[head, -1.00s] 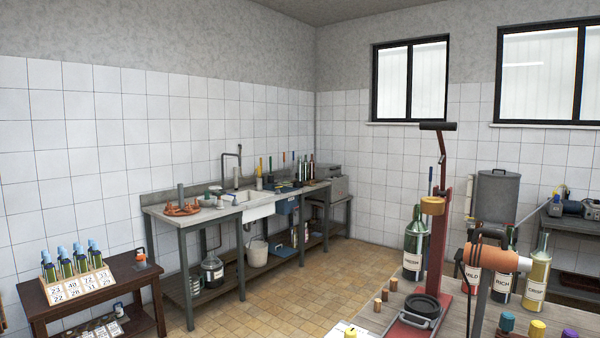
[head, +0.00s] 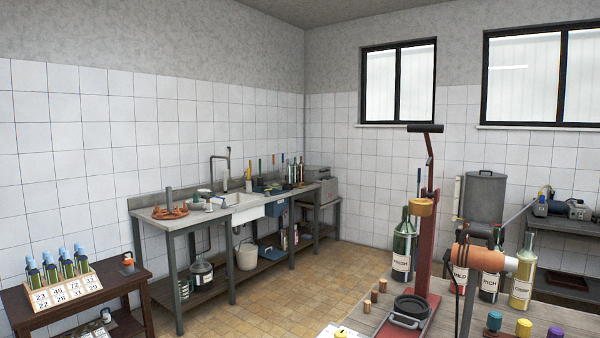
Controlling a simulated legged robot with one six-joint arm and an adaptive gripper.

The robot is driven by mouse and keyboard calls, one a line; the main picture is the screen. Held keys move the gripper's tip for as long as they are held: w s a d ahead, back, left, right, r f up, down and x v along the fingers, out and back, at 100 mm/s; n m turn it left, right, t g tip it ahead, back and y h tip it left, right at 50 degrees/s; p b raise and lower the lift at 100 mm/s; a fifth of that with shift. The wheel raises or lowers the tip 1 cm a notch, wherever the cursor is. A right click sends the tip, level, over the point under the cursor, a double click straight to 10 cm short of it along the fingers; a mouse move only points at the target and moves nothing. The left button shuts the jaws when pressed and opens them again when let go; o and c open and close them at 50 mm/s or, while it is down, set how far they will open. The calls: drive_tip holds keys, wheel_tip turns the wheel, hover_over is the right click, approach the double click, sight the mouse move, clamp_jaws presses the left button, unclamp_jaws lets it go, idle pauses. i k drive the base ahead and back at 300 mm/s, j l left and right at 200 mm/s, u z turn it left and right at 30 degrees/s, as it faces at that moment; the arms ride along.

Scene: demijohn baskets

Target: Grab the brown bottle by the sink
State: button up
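The sink (head: 247,213) is a pale basin set into the long grey workbench (head: 181,222) along the left wall. My gripper is not in view.
A front-right table (head: 374,318) holds a red corking stand (head: 432,240), an orange tool (head: 480,258) and labelled bottles (head: 403,250). A dark side table (head: 60,315) stands at left. Tiled floor (head: 260,305) between them is clear.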

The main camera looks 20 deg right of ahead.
sight(301, 165)
drive_tip(key=i+j+u, duration=0.35)
drive_tip(key=i+j, duration=0.15)
drive_tip(key=i+j+u, duration=0.4)
drive_tip(key=i+z, duration=0.2)
drive_tip(key=i, duration=0.3)
drive_tip(key=i+j+z, duration=0.15)
drive_tip(key=i, duration=0.35)
drive_tip(key=i+j+z, duration=0.2)
drive_tip(key=i, duration=0.3)
drive_tip(key=i+l+z, duration=0.15)
drive_tip(key=i+z, duration=0.3)
drive_tip(key=i, duration=0.15)
drive_tip(key=i+z, duration=0.45)
drive_tip(key=i+j+z, duration=0.45)
drive_tip(key=i, duration=0.2)
drive_tip(key=i+l+z, duration=0.15)
drive_tip(key=i+z, duration=0.15)
drive_tip(key=i, duration=0.45)
drive_tip(key=i+z, duration=0.25)
drive_tip(key=i, duration=0.45)
drive_tip(key=i+u, duration=0.1)
drive_tip(key=i, duration=1.4)
drive_tip(key=i+u, duration=0.2)
drive_tip(key=i, duration=0.55)
drive_tip(key=i+l+u, duration=0.1)
drive_tip(key=i+u, duration=0.15)
drive_tip(key=i, duration=0.45)
drive_tip(key=i+j+z, duration=0.2)
drive_tip(key=i, duration=1.3)
drive_tip(key=l, duration=0.1)
